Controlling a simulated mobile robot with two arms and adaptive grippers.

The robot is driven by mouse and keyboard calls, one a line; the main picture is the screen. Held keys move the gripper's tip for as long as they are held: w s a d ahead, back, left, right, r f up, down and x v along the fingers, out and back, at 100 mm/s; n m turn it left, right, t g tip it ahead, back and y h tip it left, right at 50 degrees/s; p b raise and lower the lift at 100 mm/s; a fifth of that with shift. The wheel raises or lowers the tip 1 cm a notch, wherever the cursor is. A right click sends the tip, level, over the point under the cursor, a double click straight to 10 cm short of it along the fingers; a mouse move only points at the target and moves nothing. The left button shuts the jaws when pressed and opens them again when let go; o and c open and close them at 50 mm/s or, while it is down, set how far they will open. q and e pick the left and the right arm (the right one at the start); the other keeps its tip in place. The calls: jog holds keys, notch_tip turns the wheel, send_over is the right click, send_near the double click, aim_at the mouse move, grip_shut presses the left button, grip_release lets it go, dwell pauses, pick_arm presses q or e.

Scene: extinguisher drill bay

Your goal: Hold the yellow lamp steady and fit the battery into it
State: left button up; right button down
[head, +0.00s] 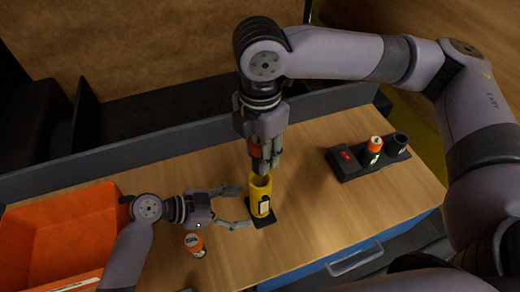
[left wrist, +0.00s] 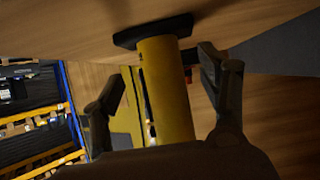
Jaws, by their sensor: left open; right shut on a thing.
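The yellow lamp (head: 260,187) stands upright on a dark square base (head: 266,221) on the table, its open end up and a pale panel on its side. My left gripper (head: 245,207) is open at the lamp's left side. In the left wrist view the lamp (left wrist: 166,90) is between the spread fingers, with gaps on both sides. My right gripper (head: 266,166) points down just above the lamp's open top. It is shut on an orange battery (head: 256,152), mostly hidden by the fingers. I cannot tell whether the battery's lower end touches the lamp's rim.
An orange-and-white battery (head: 194,243) stands on the table below my left wrist. A dark charger (head: 346,166) at the right holds another orange battery (head: 376,144) beside an empty-looking dark socket (head: 398,141). An orange bin (head: 62,207) is at the left. The wood right of the lamp is clear.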

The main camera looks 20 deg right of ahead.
aim_at(256, 208)
pick_arm(q)
jog(key=x, duration=0.5)
jog(key=shift+d+f, duration=0.1)
jog(key=shift+d, duration=0.15)
jog(key=shift+s+f, duration=0.1)
pick_arm(e)
jog(key=shift+s+a, duration=0.1)
pick_arm(q)
jog(key=shift+s+f, duration=0.1)
